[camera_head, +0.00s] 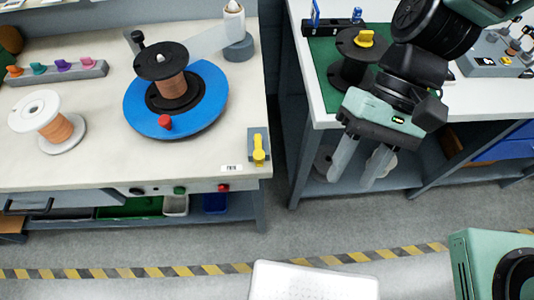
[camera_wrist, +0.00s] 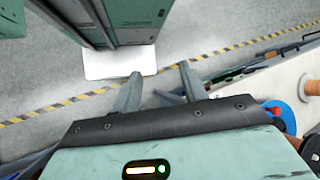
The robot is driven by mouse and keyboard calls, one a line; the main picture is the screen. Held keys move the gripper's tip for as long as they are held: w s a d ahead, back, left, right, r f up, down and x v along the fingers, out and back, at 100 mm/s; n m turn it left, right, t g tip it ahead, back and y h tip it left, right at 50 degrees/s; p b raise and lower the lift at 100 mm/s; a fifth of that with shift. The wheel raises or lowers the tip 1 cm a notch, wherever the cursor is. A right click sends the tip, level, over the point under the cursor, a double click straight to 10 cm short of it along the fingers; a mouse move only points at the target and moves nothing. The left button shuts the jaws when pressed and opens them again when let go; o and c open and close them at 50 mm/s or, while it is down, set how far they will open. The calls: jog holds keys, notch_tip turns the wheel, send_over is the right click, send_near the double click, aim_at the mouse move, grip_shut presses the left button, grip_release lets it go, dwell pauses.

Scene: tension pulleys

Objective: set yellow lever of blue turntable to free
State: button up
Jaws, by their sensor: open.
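The blue turntable (camera_head: 205,117) lies on the left bench with a black spool of copper wire (camera_head: 172,88) on it and a red knob (camera_head: 165,122) near its front rim. The yellow lever (camera_head: 259,150) sits on a small grey plate at the bench's front right corner. My gripper (camera_head: 360,181) is to the right of the lever, past the gap between the benches, open and empty, pointing down. In the wrist view my gripper (camera_wrist: 160,82) has its fingers apart over the floor. The blue turntable shows there at the right edge (camera_wrist: 283,115); I cannot make out the lever there.
A white spool with copper wire (camera_head: 50,124) and a rack of coloured pegs (camera_head: 57,68) stand on the left bench. The right bench (camera_head: 312,70) carries a black spool with a yellow knob (camera_head: 365,40) close to my arm. Open floor (camera_head: 220,240) lies in front.

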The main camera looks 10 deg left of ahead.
jog(key=w+a+f+m+g+y, duration=0.4)
jog(key=a+f+m+y, duration=0.2)
jog(key=a+m+y, duration=0.15)
jog(key=m+t+y+b, duration=0.1)
jog(key=m+t+y, duration=0.3)
jog(key=m+y, duration=0.3)
send_near(259, 156)
jog(key=a+m, duration=0.1)
jog(key=a, duration=0.2)
jog(key=shift+m+h, duration=0.25)
jog(key=shift+h, duration=0.1)
jog(key=x, duration=0.2)
jog(key=p+x, duration=0.1)
jog(key=x, duration=0.1)
jog(key=p+x, duration=0.1)
jog(key=x, duration=0.2)
jog(key=shift+s+f, duration=0.25)
jog(key=shift+c, duration=0.3)
grip_shut()
